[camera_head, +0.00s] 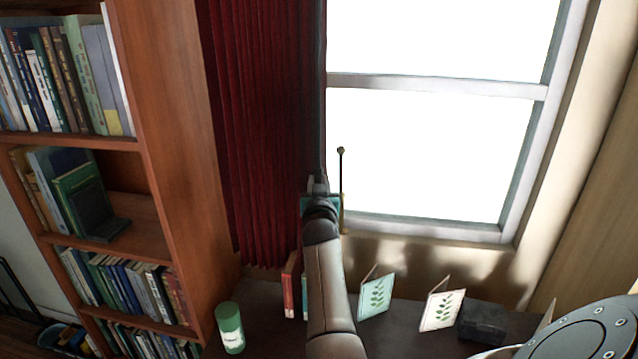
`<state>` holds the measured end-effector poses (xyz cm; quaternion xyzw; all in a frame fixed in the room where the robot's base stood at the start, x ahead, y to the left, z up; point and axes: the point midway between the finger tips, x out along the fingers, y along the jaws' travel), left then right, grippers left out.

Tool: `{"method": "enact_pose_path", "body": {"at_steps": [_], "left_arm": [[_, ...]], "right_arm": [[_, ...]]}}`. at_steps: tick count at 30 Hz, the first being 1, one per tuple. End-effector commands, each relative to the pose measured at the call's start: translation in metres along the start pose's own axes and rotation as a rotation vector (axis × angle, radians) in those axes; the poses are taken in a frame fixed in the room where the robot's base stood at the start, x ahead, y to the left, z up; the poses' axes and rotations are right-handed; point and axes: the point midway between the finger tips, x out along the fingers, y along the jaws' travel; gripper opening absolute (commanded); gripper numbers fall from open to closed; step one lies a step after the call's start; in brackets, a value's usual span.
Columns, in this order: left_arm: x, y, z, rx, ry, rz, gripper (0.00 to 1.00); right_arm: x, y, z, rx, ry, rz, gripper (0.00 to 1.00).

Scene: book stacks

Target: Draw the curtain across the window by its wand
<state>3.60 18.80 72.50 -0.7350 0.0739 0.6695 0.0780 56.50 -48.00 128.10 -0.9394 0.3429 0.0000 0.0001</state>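The dark red curtain (262,130) hangs in folds left of the bright window (430,150), bunched between the bookcase and the glass. A thin upright rod with a round knob on top, which looks like the wand (341,172), shows against the window just right of the curtain's edge. My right gripper (320,186) is at the curtain's right edge, close beside the rod. Its fingers are small and partly hidden by my wrist, so I cannot tell whether they are open or touch the rod. My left gripper is out of view.
A wooden bookcase (170,150) full of books stands at the left. On the low surface under the window are a green can (230,328), a red book (290,286), two leaf-patterned cards (376,297) (441,309) and a dark box (483,322). The space before the glass is clear.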

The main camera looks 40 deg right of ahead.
Motion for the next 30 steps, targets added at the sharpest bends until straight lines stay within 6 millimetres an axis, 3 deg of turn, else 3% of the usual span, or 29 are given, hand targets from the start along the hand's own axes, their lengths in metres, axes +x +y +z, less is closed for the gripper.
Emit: {"method": "enact_pose_path", "body": {"at_steps": [1,7,30], "left_arm": [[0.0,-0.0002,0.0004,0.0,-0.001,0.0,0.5],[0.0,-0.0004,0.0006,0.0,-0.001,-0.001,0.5],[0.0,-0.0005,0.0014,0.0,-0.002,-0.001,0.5]], "right_arm": [[0.0,-0.0001,0.0001,0.0,0.0,0.0,0.23],[0.0,-0.0001,0.0001,0.0,0.0,0.0,0.01],[0.0,0.0,-0.0001,0.0,0.0,0.0,0.0]]}}
